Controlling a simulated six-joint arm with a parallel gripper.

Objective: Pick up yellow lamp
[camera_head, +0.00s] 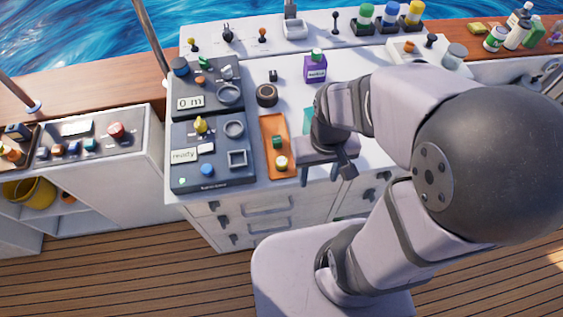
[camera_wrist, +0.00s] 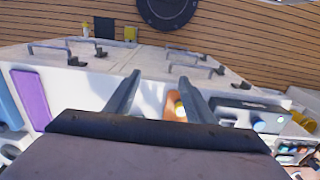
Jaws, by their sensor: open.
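A yellow knob-like piece (camera_head: 200,125) stands on the dark "ready" panel in the head view. A small round piece with a yellow and white top (camera_head: 281,163) sits at the near end of the orange tray (camera_head: 270,128); it also shows in the wrist view (camera_wrist: 181,109), beside my right-hand finger. I cannot tell for sure which of these is the yellow lamp. My gripper (camera_head: 327,173) hangs over the counter's front edge, right of the orange tray.
A green piece (camera_head: 277,142) stands on the orange tray. Behind are a dark ring (camera_head: 266,95) and a purple box (camera_head: 316,67). The "0 m" panel (camera_head: 207,88) stands left. Yellow-capped (camera_head: 412,14) and other jars line the back. Drawer handles (camera_head: 268,205) project from the cabinet front.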

